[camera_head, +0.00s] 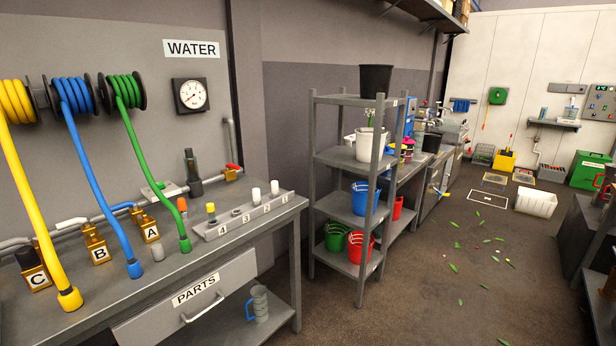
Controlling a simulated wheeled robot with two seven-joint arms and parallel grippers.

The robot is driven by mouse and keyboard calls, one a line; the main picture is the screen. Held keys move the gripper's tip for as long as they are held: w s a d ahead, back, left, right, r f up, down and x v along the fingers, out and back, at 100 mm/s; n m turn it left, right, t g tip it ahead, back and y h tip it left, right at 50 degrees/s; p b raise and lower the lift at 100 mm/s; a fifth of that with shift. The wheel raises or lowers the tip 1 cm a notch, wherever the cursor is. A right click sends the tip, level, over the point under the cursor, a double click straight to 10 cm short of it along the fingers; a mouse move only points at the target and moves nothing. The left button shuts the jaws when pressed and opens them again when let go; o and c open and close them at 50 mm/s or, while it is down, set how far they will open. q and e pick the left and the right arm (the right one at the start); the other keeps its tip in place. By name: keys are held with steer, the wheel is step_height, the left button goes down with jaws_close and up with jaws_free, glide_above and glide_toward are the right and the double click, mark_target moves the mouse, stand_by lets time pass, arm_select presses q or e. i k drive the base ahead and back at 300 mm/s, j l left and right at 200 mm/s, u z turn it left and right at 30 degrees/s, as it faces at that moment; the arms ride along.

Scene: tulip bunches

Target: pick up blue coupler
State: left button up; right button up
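The blue coupler (135,268) is the blue end piece of the blue hose (93,180). It sits on the grey workbench (100,310) near the tag marked B (100,254). The hose hangs down to it from a reel on the wall. A yellow coupler (70,298) is to its left on a yellow hose, and a green coupler (185,244) is to its right on a green hose. Neither of my grippers shows in this view.
A rail of small numbered fittings (243,215) lies at the bench's right. The PARTS drawer (190,300) is below, with a blue-grey ribbed object (258,302) on the lower shelf. A grey shelf rack (345,157) stands right of the bench. The floor in front of the rack is mostly open, with scattered leaves.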

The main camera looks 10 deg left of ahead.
mark_target(133, 266)
steer(key=j+u, duration=0.15)
steer(key=u, duration=1.2)
steer(key=i+j, duration=0.25)
steer(key=j, duration=0.2)
steer(key=i+j+z, duration=0.1)
steer(key=i+j, duration=0.15)
steer(key=j, duration=0.15)
